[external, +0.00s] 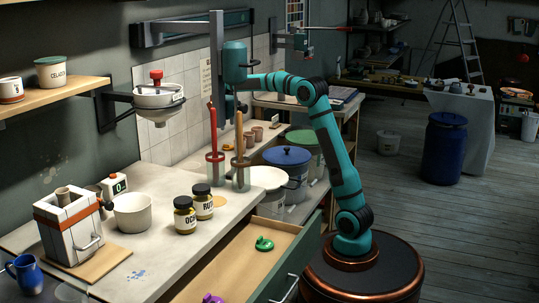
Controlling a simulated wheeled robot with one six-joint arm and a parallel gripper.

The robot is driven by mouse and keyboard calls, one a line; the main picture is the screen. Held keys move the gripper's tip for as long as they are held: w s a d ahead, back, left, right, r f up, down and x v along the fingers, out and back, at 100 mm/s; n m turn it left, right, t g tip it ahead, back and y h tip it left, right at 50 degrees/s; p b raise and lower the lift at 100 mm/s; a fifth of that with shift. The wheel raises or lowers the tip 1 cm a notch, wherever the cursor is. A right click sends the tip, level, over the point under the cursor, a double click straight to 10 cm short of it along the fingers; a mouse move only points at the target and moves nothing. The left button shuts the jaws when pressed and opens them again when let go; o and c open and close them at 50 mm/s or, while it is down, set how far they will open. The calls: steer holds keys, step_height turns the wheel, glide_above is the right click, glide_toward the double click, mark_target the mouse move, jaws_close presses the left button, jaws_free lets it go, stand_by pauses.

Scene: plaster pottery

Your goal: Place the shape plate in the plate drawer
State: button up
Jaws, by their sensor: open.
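An open drawer (236,263) with a pale wooden bottom sticks out under the front of the counter. A small green piece (264,243) lies in it, and a purple piece (212,298) lies at the bottom edge of the picture. My gripper (241,107) is small and dark at the end of my raised teal arm.
Two dark-lidded jars (185,215), a white bowl (133,212) and a boxy white device (70,232) stand on the counter. A white funnel (160,98) hangs on the wall.

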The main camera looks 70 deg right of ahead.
steer(key=s+a+r+t+h, duration=0.2)
steer(key=s+a+r+t, duration=0.6)
steer(key=s+a+r, duration=0.9)
steer(key=s+a+r+t, duration=0.2)
steer(key=s+a, duration=0.1)
steer(key=s, duration=0.3)
steer(key=s+a+r+t, duration=0.2)
steer(key=s+a, duration=0.1)
steer(key=s, duration=0.3)
steer(key=shift+s+a+n+y, duration=0.3)
steer(key=shift+a+y, duration=0.05)
steer(key=shift+y, duration=0.05)
steer(key=shift+o, duration=0.3)
steer(key=s+a+t, duration=0.2)
steer(key=s, duration=0.5)
steer(key=s+a+t+y, duration=0.1)
steer(key=s+a+t, duration=0.1)
steer(key=s, duration=0.6)
steer(key=shift+a+f+t, duration=0.3)
steer(key=shift+a+t, duration=0.05)
steer(key=shift+t, duration=0.35)
steer(key=shift+w, duration=0.1)
